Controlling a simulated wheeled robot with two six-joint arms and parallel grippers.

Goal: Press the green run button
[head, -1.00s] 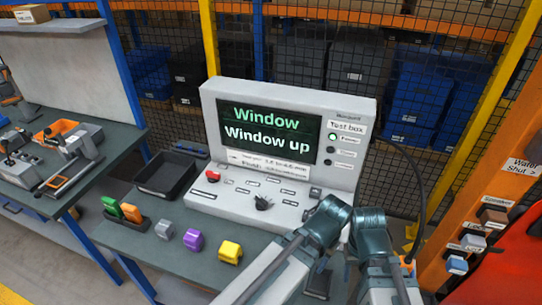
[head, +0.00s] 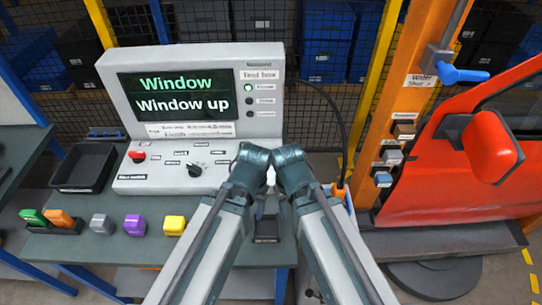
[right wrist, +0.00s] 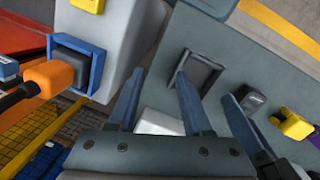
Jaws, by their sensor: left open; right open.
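The grey test box (head: 268,80) stands on the bench, its screen reading "Window" and "Window up". The sloped panel holds a red button (head: 137,156) and a black knob (head: 195,170). I cannot make out a green run button; my wrists hide the panel's right end. My left gripper (head: 262,193) is low in front of that end, mostly hidden by its arm, open. My right gripper is hidden in the head view; in the right wrist view (right wrist: 158,88) its fingers are apart and empty.
A black tray (head: 84,166) and a holder with green (head: 34,216) and orange (head: 58,217) blocks are at left. Grey, purple (head: 135,226) and yellow (head: 174,225) blocks line the front. An orange post (head: 393,100) and red door (head: 450,165) stand right.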

